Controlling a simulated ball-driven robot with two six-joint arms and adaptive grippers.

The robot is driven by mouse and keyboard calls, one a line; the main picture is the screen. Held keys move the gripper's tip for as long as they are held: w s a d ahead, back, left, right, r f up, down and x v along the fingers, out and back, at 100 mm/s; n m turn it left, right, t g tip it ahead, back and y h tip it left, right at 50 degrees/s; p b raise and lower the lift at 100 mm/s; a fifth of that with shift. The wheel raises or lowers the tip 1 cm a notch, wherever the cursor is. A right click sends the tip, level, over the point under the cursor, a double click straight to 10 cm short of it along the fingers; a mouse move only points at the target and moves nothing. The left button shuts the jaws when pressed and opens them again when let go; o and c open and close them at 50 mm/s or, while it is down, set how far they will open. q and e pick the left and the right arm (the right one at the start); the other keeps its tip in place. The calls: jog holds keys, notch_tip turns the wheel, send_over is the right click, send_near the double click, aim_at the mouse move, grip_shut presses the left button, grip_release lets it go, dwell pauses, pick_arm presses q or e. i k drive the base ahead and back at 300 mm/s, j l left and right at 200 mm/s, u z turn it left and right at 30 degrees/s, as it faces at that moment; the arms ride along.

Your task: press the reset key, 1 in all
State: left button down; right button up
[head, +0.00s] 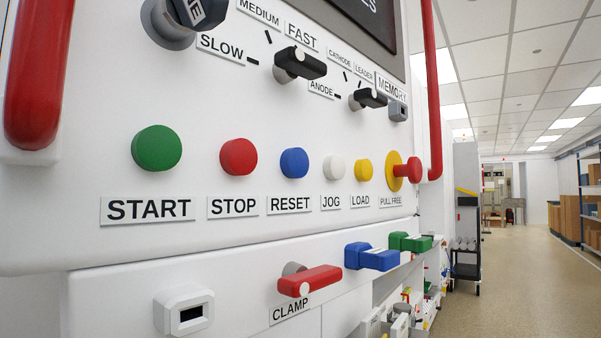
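The reset key (294,162) is a round blue button on the white panel, above the RESET label (290,204). It sits between the red stop button (238,157) and the white jog button (334,167). Nothing covers it. Whether it is pressed in cannot be told. Neither of my grippers is in view.
The green start button (157,148), yellow load button (364,170) and red pull-free knob (412,170) share the row. Black selector knobs (300,64) stick out above. A red clamp lever (310,281) and blue handle (373,257) project below. Red bars (38,75) flank the panel.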

aim_at(294, 163)
jog(key=l+u, duration=0.1)
jog(key=l, duration=0.4)
jog(key=k+l, duration=0.1)
jog(key=l, duration=0.45)
jog(key=l+u, duration=0.15)
jog(key=l, duration=0.35)
jog(key=k+l+u, duration=0.1)
jog(key=l, duration=0.4)
